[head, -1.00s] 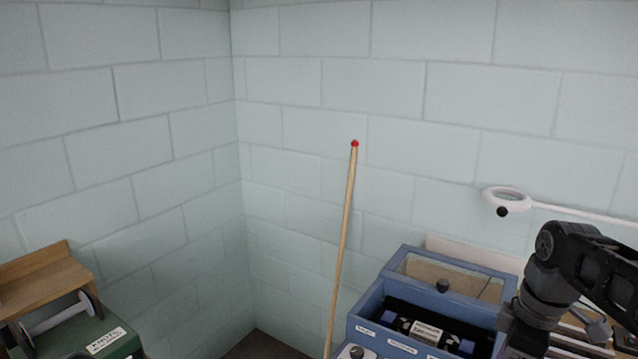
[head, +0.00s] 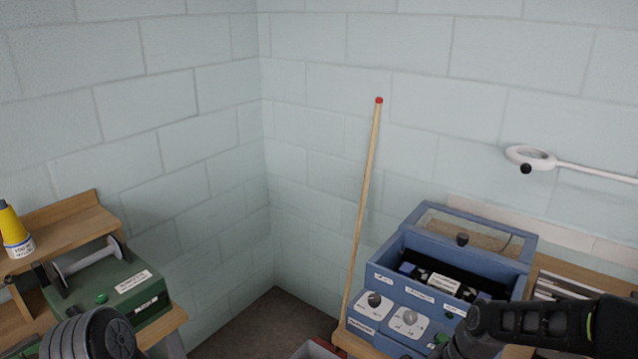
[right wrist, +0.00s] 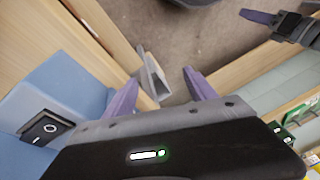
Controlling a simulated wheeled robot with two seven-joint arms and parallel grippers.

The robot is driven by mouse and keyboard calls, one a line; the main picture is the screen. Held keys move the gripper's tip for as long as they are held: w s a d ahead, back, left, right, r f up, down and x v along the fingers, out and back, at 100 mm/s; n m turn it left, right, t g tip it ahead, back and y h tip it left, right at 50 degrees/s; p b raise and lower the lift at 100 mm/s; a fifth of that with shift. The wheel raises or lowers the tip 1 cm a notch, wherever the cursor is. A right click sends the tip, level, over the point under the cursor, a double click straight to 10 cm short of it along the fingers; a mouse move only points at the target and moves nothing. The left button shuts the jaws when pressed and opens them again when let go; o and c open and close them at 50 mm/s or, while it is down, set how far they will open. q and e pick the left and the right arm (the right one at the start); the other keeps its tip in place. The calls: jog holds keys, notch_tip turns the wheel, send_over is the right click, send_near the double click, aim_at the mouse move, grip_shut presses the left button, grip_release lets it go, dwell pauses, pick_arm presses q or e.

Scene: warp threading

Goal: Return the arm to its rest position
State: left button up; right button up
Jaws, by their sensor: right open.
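My right arm (head: 545,325) crosses the lower right of the head view, in front of the blue machine; its gripper is outside that view. In the right wrist view my right gripper (right wrist: 162,92) has its two purple fingers spread apart. Nothing is held between them; a grey angled piece (right wrist: 150,75) shows beyond the gap. A dark rounded joint of my left arm (head: 92,335) shows at the lower left of the head view. What looks like my left gripper (right wrist: 262,18), with a purple finger, shows at the upper right of the wrist view, partly cut off.
A blue machine with knobs (head: 460,262) stands on the right wooden bench. A green winder (head: 110,290) and a yellow-topped bottle (head: 14,232) are at the left.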

jog(key=s+a+f+m+b, duration=0.1)
jog(key=s+a+f, duration=0.2)
jog(key=f, duration=0.4)
jog(key=s+a+f+m+y+b, duration=0.1)
jog(key=s+a+f+m, duration=0.1)
jog(key=a+f, duration=0.3)
jog(key=s+a+f+m+b, duration=0.1)
jog(key=s+a+f, duration=0.15)
jog(key=f, duration=0.55)
jog(key=s+a+f+m+b, duration=0.2)
jog(key=s+a+f+m, duration=0.2)
jog(key=s+f, duration=0.4)
jog(key=s, duration=0.3)
jog(key=shift+a+f+m, duration=0.15)
jog(key=shift+f+m, duration=0.05)
jog(key=shift+m, duration=0.2)
jog(key=shift+c, duration=0.6)
